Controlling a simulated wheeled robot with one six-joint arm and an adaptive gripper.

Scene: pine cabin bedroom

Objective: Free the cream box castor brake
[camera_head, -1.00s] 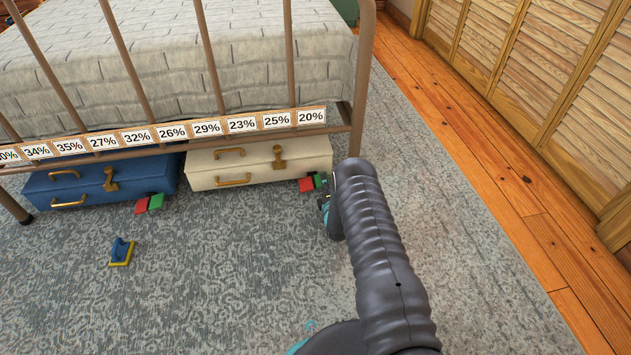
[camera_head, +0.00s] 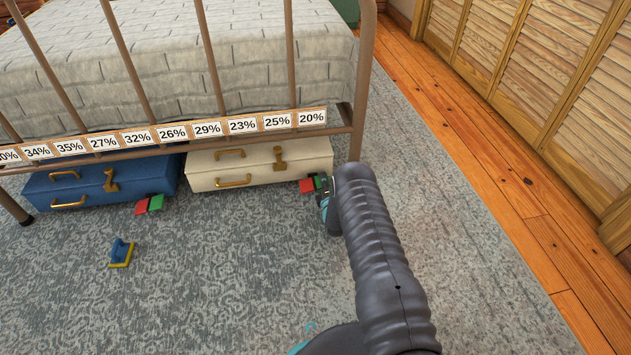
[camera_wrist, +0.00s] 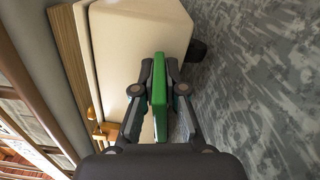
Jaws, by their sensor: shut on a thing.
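The cream box (camera_head: 255,167) lies under the foot of the bed, with brass handles and a brass latch. Its brake has a red pad (camera_head: 306,186) and a green pad (camera_head: 319,183) low at its front right corner. My gripper (camera_wrist: 158,75) has its two fingers on either side of the green pad, which also shows in the wrist view (camera_wrist: 159,110), and is shut on it. The cream box's side (camera_wrist: 140,35) is just beyond the fingers. In the head view my arm hides most of the gripper. The red pad is not clear in the wrist view.
A blue box (camera_head: 100,180) with its own red and green brake pads (camera_head: 149,204) stands to the left. A blue and yellow handled block (camera_head: 121,252) lies on the rug. A bed post (camera_head: 359,110) stands near my arm. Rug to the right is clear.

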